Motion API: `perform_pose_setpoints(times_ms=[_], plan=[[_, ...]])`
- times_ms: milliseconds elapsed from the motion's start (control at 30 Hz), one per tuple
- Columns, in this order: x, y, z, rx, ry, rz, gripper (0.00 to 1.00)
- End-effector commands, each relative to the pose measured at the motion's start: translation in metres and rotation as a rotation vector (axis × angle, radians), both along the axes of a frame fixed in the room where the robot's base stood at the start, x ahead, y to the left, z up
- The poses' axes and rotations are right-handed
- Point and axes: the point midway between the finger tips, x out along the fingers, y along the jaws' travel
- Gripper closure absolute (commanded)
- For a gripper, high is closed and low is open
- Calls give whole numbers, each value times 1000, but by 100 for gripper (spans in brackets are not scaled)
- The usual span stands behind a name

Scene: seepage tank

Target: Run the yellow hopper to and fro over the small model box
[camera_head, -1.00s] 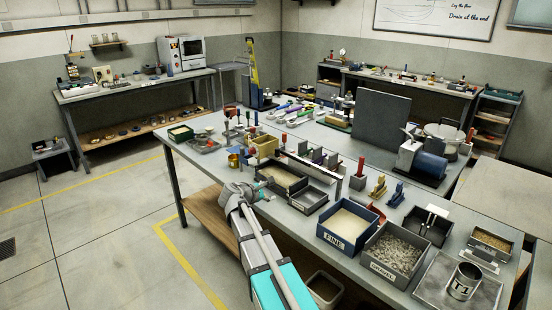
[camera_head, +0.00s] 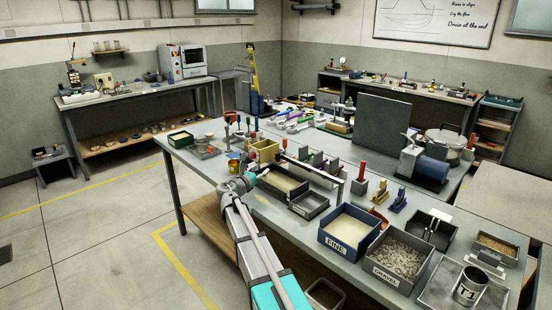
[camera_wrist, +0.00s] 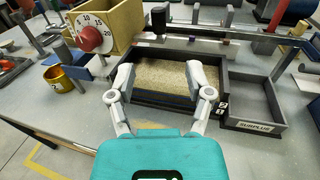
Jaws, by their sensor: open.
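The yellow hopper (camera_head: 266,150) is an open yellowish-tan box with a red dial on its front. In the wrist view the hopper (camera_wrist: 116,22) stands at the upper left, at the left end of a grey rail. The small model box (camera_head: 283,182) is dark-walled with sand inside; in the wrist view the model box (camera_wrist: 152,101) lies in front of the rail. My gripper (camera_wrist: 161,72) is open, its two fingers apart and pointing towards the model box, with nothing between them. The hopper is beyond the left finger, apart from it.
A grey tray marked SURPLUS (camera_wrist: 252,126) adjoins the model box on the right. A small yellow cup (camera_wrist: 61,82) stands left. Bins marked FINE (camera_head: 338,243) and GRAVEL (camera_head: 392,276) stand farther right. The bench front left of the model box is mostly clear.

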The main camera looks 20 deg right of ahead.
Motion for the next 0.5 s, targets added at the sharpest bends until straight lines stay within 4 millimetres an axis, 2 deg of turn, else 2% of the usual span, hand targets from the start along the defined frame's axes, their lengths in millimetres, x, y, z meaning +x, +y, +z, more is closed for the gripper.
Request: perform_pose_setpoints(times_ms=[267,500], plan=[[11,-15,0,1,0,-2,34],[30,-41,0,2,-1,-3,34]])
